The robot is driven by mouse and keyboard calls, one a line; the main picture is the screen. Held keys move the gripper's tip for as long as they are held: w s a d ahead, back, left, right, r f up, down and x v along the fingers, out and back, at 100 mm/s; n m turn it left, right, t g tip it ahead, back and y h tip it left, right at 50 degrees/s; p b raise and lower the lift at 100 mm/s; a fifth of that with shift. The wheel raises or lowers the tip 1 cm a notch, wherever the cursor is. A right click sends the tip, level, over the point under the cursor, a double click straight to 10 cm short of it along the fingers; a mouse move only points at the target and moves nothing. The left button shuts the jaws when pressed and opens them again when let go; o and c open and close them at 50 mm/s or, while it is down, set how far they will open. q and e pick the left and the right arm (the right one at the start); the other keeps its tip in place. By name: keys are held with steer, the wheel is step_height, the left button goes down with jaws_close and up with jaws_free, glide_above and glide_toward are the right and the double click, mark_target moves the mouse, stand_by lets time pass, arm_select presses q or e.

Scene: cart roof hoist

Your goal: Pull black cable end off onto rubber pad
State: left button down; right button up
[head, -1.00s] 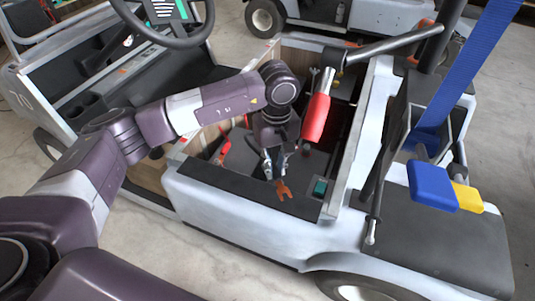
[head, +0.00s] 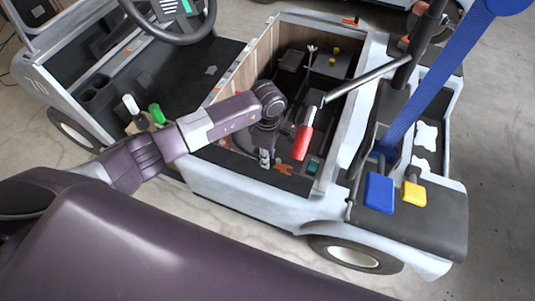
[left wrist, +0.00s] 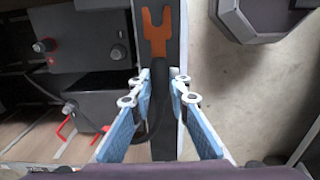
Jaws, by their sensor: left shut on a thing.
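My left gripper (head: 266,163) is down at the front edge of the cart's open bay. In the left wrist view its two blue-sided fingers (left wrist: 162,92) are close together around a black cable end (left wrist: 160,76). The rest of the cable curves back below the fingers. A dark strip (left wrist: 178,25), which looks like the rubber pad, runs under the fingertips along the bay edge. An orange fork-shaped piece (left wrist: 157,32) lies on it just beyond the fingertips; it also shows in the head view (head: 283,169). My right gripper is not in view.
A red-gripped lever (head: 302,142) stands close to the right of my left gripper. The bay holds dark boxes with knobs (head: 331,66). A blue strap (head: 425,85), a blue block (head: 379,194) and a yellow block (head: 414,194) are at the right.

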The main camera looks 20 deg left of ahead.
mark_target(268, 173)
arm_select(q)
steer(key=shift+f+b, duration=0.3)
steer(key=shift+b, duration=0.2)
step_height(268, 173, down, 6)
steer(key=b, duration=0.5)
steer(key=shift+b, duration=0.3)
steer(key=c, duration=1.7)
jaws_free()
steer(key=shift+c, duration=0.2)
